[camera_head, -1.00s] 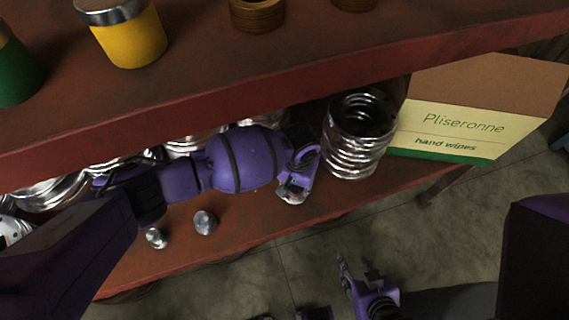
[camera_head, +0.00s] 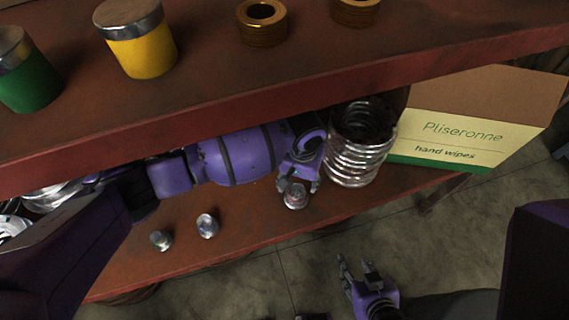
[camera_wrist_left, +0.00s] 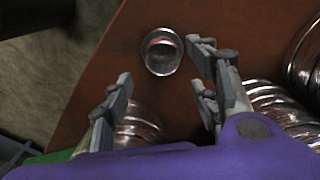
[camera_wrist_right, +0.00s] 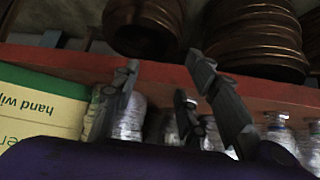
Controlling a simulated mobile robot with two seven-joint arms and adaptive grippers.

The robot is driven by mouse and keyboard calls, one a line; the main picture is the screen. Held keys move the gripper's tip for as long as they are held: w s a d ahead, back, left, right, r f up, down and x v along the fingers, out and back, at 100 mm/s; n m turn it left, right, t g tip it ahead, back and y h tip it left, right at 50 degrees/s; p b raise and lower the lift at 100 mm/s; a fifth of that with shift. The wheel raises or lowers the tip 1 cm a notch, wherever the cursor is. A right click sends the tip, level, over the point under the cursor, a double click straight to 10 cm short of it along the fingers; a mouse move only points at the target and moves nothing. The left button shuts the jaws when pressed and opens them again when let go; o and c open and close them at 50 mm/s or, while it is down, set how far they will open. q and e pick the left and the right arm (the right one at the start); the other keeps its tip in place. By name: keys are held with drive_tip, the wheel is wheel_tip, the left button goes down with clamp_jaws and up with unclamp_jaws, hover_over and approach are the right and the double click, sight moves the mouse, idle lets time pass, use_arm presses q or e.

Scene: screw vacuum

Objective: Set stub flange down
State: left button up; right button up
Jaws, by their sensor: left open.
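A small silvery stub flange (camera_head: 296,197) rests on the lower red-brown shelf (camera_head: 240,225). In the left wrist view the stub flange (camera_wrist_left: 161,52) shows its round, open end. My left gripper (camera_head: 299,184) is open, its fingertips close around the flange. In the left wrist view the fingers of my left gripper (camera_wrist_left: 163,70) are spread on either side of it; I cannot tell whether either one touches it. My right gripper (camera_head: 358,268) is open and empty over the floor. In the right wrist view my right gripper (camera_wrist_right: 165,85) also has its fingers apart.
Two similar small metal pieces (camera_head: 207,225) (camera_head: 161,240) stand left on the lower shelf. A large silvery bellows (camera_head: 357,150) stands just right of my left gripper. A hand wipes box (camera_head: 450,130) is further right. The upper shelf edge (camera_head: 200,135) hangs over my left arm.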

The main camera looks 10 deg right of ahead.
use_arm(q)
drive_tip(key=s+d+n+t+h, duration=0.1)
drive_tip(key=s+d+h, duration=0.6)
drive_tip(key=s+d, duration=0.15)
drive_tip(key=s+a+f+n+t, duration=0.1)
drive_tip(key=a+t, duration=0.1)
drive_tip(key=a, duration=0.5)
drive_tip(key=s+a+f+n+t+y, duration=0.1)
drive_tip(key=a+f+t, duration=0.1)
drive_tip(key=a, duration=0.4)
drive_tip(key=s+a+f+n+t+y, duration=0.1)
drive_tip(key=a+f+n+t, duration=0.1)
drive_tip(key=a, duration=0.5)
drive_tip(key=shift+s+a+t, duration=0.3)
drive_tip(key=shift+a, duration=0.05)
drive_tip(key=s+a+f+y, duration=0.1)
drive_tip(key=s+a+y, duration=0.1)
drive_tip(key=s+a, duration=0.4)
drive_tip(key=s+a+f+y, duration=0.1)
drive_tip(key=s+a+y, duration=0.2)
drive_tip(key=a, duration=0.9)
drive_tip(key=s, duration=0.3)
drive_tip(key=shift+s+f, duration=0.15)
drive_tip(key=shift+f, duration=0.05)
drive_tip(key=shift+a, duration=0.1)
